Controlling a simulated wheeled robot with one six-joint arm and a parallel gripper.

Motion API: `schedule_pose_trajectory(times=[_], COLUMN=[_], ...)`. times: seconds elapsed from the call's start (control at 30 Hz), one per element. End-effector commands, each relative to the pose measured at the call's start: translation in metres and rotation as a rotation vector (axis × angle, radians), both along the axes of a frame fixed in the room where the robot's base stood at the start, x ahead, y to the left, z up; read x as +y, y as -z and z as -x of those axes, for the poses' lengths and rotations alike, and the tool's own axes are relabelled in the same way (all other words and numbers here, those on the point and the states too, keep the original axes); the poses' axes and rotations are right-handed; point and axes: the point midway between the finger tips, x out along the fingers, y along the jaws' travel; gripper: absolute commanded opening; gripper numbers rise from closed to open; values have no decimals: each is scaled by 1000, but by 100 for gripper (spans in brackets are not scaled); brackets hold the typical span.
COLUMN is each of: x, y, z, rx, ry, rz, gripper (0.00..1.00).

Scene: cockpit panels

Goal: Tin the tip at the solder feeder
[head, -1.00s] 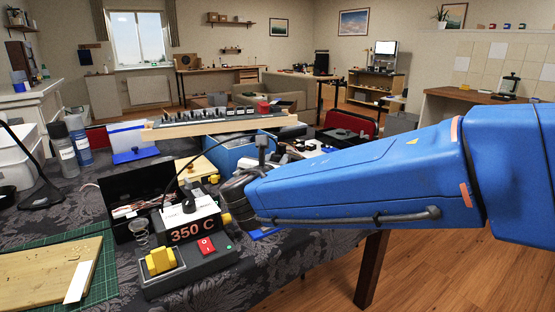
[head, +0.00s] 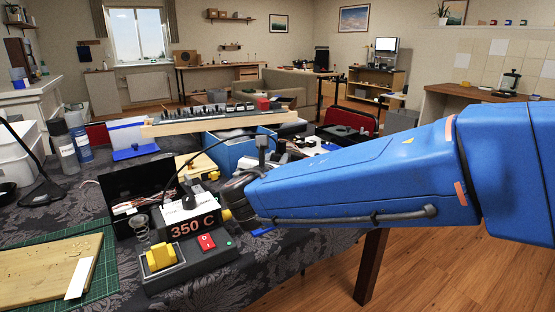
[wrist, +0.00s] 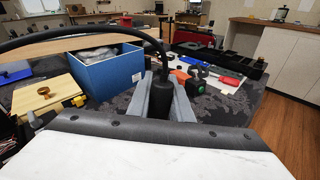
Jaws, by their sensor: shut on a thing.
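My gripper (wrist: 165,92) is shut on the black handle of the soldering iron (wrist: 161,98), which stands between its two grey fingers in the wrist view. A black cable arches from the handle to the left. The iron's tip is hidden. In the head view, my blue arm reaches in from the right and its wrist covers most of the gripper, just right of the soldering station (head: 190,226). The station reads 350 C and has a red switch, a yellow sponge and a wire coil holder. I cannot pick out the solder feeder for sure.
A blue box (wrist: 106,74) stands left of the gripper, with a tan block with a brass knob (wrist: 45,94) beyond it to the left. A green cutting mat (head: 105,262) with a wooden board (head: 45,272) lies at the front left. Small tools lie on the right.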

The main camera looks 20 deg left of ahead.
Motion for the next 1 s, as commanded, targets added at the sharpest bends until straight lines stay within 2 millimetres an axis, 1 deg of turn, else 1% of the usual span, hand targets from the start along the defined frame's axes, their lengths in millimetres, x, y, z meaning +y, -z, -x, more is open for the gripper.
schedule_pose_trajectory(times=[0.13,0.23,0.8,1.0], x=[0,0,0,0], y=[1,-3,-58,-69], z=[0,0,0,0], rx=[1,0,-1,0], ry=[0,0,0,0], rz=[1,0,-2,0], gripper=[0,0,0,0])
